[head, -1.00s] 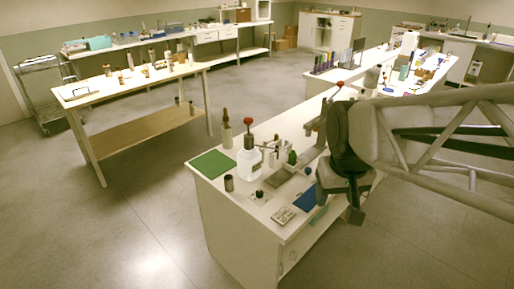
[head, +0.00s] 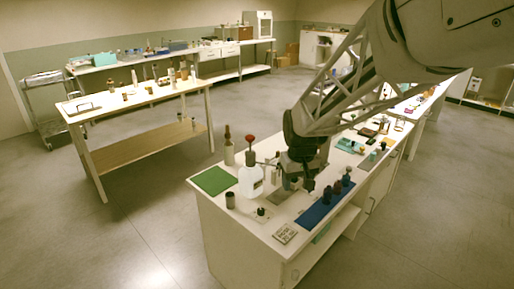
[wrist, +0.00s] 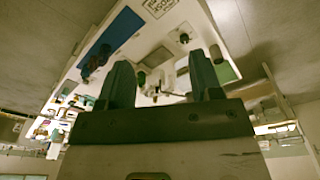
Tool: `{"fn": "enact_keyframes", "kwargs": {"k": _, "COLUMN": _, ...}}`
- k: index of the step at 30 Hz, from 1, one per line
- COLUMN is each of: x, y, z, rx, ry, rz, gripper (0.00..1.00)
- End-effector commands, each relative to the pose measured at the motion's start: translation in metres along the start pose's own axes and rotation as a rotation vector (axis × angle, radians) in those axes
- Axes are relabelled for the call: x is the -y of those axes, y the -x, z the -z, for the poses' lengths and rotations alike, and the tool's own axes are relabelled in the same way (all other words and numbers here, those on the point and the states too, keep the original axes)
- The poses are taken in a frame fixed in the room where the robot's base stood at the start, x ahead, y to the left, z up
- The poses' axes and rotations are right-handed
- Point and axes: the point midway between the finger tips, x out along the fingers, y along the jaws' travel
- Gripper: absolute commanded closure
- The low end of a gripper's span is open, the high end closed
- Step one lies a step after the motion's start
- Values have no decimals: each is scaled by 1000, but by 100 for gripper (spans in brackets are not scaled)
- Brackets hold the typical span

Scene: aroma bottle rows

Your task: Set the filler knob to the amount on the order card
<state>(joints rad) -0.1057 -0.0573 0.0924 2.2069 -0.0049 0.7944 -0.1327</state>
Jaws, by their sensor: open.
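The filler knob (head: 261,211) is a small dark knob on a white plate near the front of the bench. In the wrist view the knob (wrist: 184,38) shows beyond my fingertips. The order card (head: 285,232) lies near the front edge, right of the knob; its print is too small to read surely. The card (wrist: 160,5) is cut by the top edge of the wrist view.
A dark jar (head: 230,200) stands left of the knob, with a green mat (head: 214,181) behind it. A blue mat (head: 313,217) with several dark bottles lies to the right. A brown-topped bottle (head: 228,147) stands at the back. Open floor lies left of the bench.

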Motion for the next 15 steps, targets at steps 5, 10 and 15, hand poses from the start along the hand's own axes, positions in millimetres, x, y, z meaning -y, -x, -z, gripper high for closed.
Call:
{"fn": "enact_keyframes", "kwargs": {"k": 5, "x": 4, "y": -28, "z": 34, "rx": 17, "ry": 32, "rz": 4, "gripper": 41}}
{"fn": "enact_keyframes", "kwargs": {"k": 10, "x": 10, "y": -56, "z": 63, "rx": 32, "ry": 64, "rz": 9, "gripper": 41}}
{"fn": "enact_keyframes", "kwargs": {"k": 15, "x": 16, "y": -86, "z": 91, "rx": 46, "ry": 93, "rz": 13, "gripper": 41}}
